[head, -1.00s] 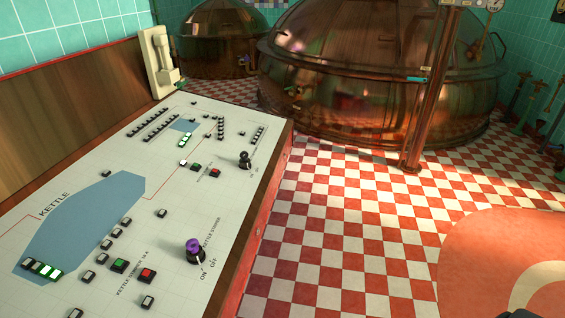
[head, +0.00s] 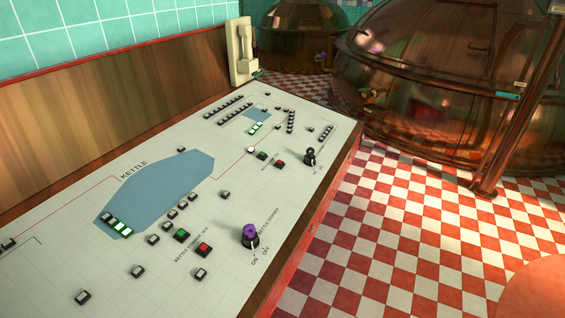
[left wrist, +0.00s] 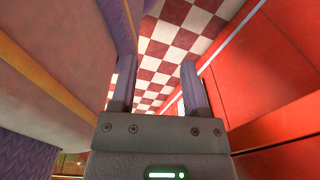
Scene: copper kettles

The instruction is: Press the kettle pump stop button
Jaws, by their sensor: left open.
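The control panel (head: 140,262) fills the left and middle of the head view. Near its right edge are a green button (head: 181,235) and a red button (head: 204,249), with a label that seems to read kettle stirrer. Farther back are a smaller green button (head: 262,156) and red button (head: 280,163); their label is too small to read, so I cannot tell which red one is the pump stop. My left gripper (left wrist: 158,80) is open and empty in the left wrist view, over checkered floor, with no buttons visible there. My right gripper is in neither view.
A purple-topped knob (head: 250,234) and a black knob (head: 310,156) stand up from the panel. A cream telephone (head: 242,50) is at the back. Copper kettles (head: 430,80) stand beyond. Red cabinet side (left wrist: 265,90) is right of my left gripper. Checkered floor (head: 385,235) is clear.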

